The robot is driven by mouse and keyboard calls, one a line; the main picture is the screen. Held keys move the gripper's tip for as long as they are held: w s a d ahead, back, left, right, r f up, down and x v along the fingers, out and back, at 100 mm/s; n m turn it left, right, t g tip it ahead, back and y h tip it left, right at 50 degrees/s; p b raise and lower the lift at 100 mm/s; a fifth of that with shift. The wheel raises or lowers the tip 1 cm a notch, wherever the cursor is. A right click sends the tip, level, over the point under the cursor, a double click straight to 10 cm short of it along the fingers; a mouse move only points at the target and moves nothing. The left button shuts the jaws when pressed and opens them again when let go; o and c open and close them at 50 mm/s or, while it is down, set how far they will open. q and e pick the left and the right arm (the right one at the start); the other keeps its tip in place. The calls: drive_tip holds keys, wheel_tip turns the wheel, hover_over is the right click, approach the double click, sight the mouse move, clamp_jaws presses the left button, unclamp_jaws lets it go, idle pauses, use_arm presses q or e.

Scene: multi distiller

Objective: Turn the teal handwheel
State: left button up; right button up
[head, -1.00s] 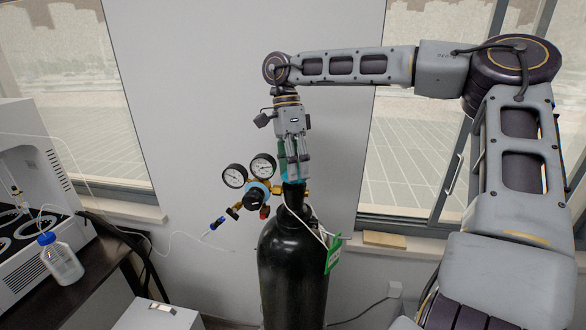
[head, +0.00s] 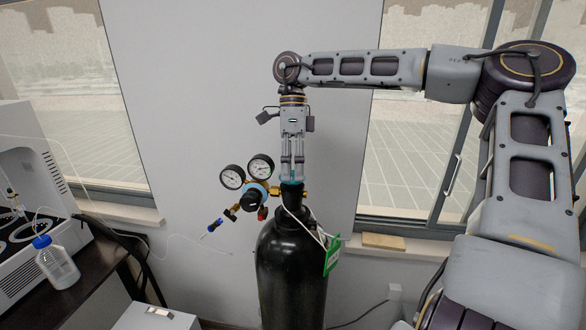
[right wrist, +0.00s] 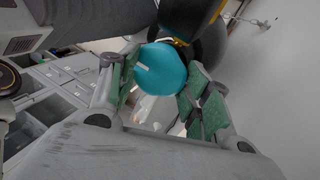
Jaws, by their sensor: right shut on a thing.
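The teal handwheel (head: 291,180) sits on top of the black gas cylinder (head: 290,270). In the head view only slivers of it show between my fingers. In the right wrist view the handwheel (right wrist: 160,73) shows as a round teal disc with a pale mark. My right gripper (head: 291,176) points straight down from above the cylinder and is shut on the handwheel. In the wrist view its green-padded fingers (right wrist: 158,88) stand on either side of the disc. My left gripper is not in view.
A regulator with two gauges (head: 247,172) stands close left of the handwheel. A green tag (head: 332,256) hangs at the cylinder's right. A blue-capped bottle (head: 58,262) stands on the dark bench at left. The wall is behind the cylinder.

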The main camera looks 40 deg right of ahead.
drive_tip(key=shift+s+f, duration=0.1)
drive_tip(key=shift+f, duration=0.15)
drive_tip(key=o, duration=1.1)
drive_tip(key=shift+a+r, duration=0.1)
drive_tip(key=shift+r, duration=0.1)
drive_tip(key=shift+r, duration=0.1)
drive_tip(key=shift+v, duration=5.85)
